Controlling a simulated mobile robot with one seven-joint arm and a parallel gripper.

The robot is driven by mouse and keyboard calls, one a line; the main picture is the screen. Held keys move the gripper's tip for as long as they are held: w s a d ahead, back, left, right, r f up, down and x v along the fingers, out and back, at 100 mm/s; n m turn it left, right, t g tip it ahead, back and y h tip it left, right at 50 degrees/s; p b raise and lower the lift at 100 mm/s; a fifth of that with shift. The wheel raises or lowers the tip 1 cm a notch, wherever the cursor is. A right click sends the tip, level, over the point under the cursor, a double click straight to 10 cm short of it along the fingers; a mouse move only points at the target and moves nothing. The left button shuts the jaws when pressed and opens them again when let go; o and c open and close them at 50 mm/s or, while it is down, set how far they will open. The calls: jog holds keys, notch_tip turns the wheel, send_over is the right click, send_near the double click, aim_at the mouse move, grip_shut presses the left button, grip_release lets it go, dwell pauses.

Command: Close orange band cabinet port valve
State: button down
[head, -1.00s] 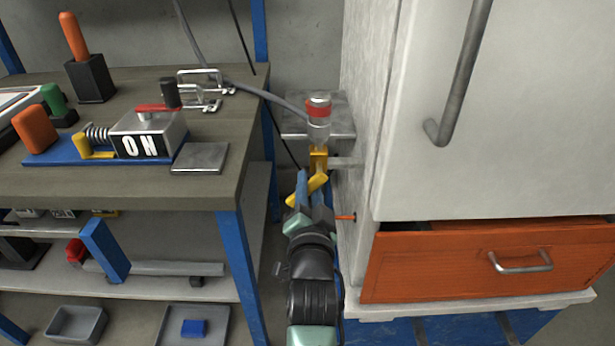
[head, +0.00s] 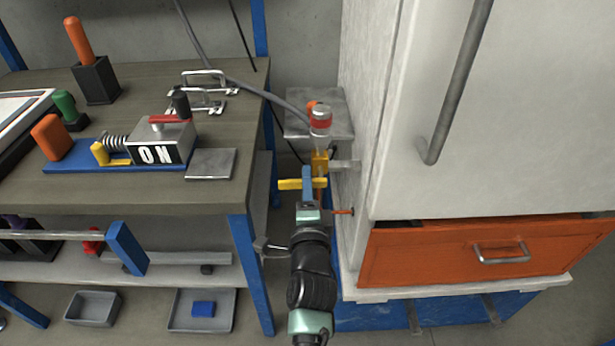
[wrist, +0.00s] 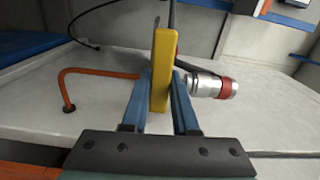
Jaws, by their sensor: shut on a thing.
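A yellow valve body (head: 319,161) sits on a short grey pipe at the left side of the white cabinet (head: 358,110). Above it is a silver coupling with a red band (head: 320,120), joined to a grey hose; the coupling also shows in the wrist view (wrist: 212,87). The yellow valve handle (head: 290,184) lies crosswise, left to right, in the head view. My gripper (head: 307,177) is shut on the handle. In the wrist view the blue fingers of my gripper (wrist: 160,95) stand on both sides of the yellow handle (wrist: 160,60). The handle's joint with the valve is partly hidden.
A thin orange rod (head: 343,212) sticks out of the cabinet just right of my gripper. The workbench (head: 120,198) with its blue leg (head: 250,270) stands close on the left. An orange drawer (head: 430,255) is at the cabinet's lower front.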

jog(key=shift+m, duration=0.4)
jog(key=c, duration=0.7)
grip_release()
jog(key=shift+r, duration=0.1)
jog(key=s+p, duration=0.5)
jog(key=s, duration=0.8)
jog(key=shift+w, duration=0.1)
